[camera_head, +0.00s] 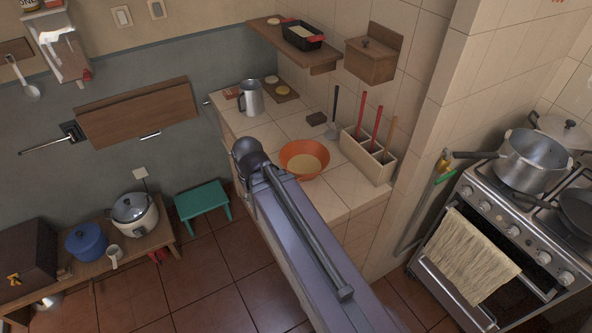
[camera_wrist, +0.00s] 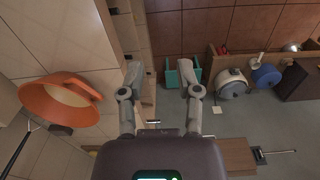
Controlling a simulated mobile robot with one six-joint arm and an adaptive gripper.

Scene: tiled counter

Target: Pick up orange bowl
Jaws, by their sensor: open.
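The orange bowl (camera_head: 304,160) sits on the tiled counter (camera_head: 345,187), with a pale content or inner base showing inside. In the wrist view the orange bowl (camera_wrist: 52,108) is at the left, outside the space between the fingers. My gripper (camera_wrist: 162,75) is open and empty in the wrist view, its two fingers spread apart. In the head view my arm reaches up from the bottom and ends just left of the bowl; the fingers are hidden there. I cannot tell the exact gap between gripper and bowl.
A metal jug (camera_head: 250,98) stands behind the bowl. A utensil box (camera_head: 366,158) with red-handled tools stands to its right. A dark-handled utensil (camera_head: 333,118) is between them. A wall shelf (camera_head: 290,48) hangs above. A green stool (camera_head: 202,205) is on the floor at left.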

